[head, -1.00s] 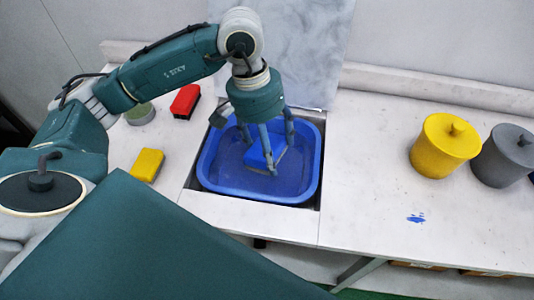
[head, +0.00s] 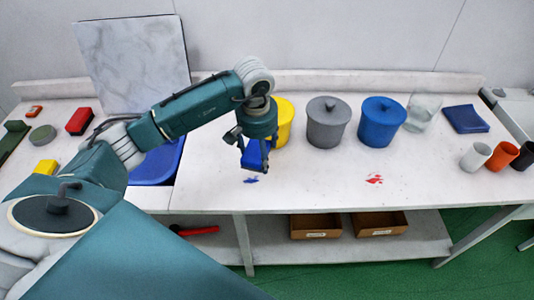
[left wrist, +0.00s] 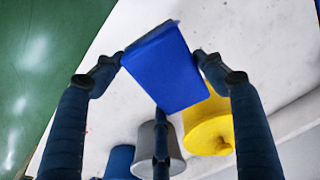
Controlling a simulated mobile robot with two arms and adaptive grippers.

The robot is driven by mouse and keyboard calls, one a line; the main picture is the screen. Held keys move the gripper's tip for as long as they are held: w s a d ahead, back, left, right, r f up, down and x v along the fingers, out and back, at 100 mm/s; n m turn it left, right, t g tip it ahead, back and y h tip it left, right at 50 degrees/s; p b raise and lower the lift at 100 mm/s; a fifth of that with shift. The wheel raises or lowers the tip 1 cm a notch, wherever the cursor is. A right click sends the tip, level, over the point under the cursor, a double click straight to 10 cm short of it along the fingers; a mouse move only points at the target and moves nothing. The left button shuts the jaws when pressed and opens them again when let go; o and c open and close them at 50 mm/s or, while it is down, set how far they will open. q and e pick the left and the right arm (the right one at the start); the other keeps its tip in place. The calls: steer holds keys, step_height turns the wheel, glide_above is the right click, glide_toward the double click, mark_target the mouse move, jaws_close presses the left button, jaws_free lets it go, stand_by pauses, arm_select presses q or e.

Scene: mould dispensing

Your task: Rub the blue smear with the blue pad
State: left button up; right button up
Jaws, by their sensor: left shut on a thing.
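My left gripper (head: 255,160) is shut on the blue pad (head: 254,154), above the table's front part. In the left wrist view the pad (left wrist: 166,68) sits between the fingers of the gripper (left wrist: 160,70) and hides part of the table. The blue smear (head: 251,180) is a small mark on the white table, just below the pad in the head view. In the left wrist view the smear is not seen. My right gripper is not in view.
Yellow (head: 284,122), grey (head: 326,122) and blue (head: 381,122) lidded pots stand behind the smear. A red smear (head: 374,180) lies to the right. The blue basin (head: 158,164) is at left, partly hidden by my arm. The table (head: 310,185) is clear between the smears.

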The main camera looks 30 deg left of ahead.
arm_select(q)
steer(key=shift+w+d+f, duration=0.1)
steer(key=shift+w+d, duration=0.05)
steer(key=shift+f, duration=0.25)
steer(key=f+b, duration=0.2)
steer(key=f, duration=0.1)
steer(key=shift+a+f, duration=0.2)
steer(key=shift+a, duration=0.15)
steer(key=shift+d+f, duration=0.1)
steer(key=shift+f, duration=0.5)
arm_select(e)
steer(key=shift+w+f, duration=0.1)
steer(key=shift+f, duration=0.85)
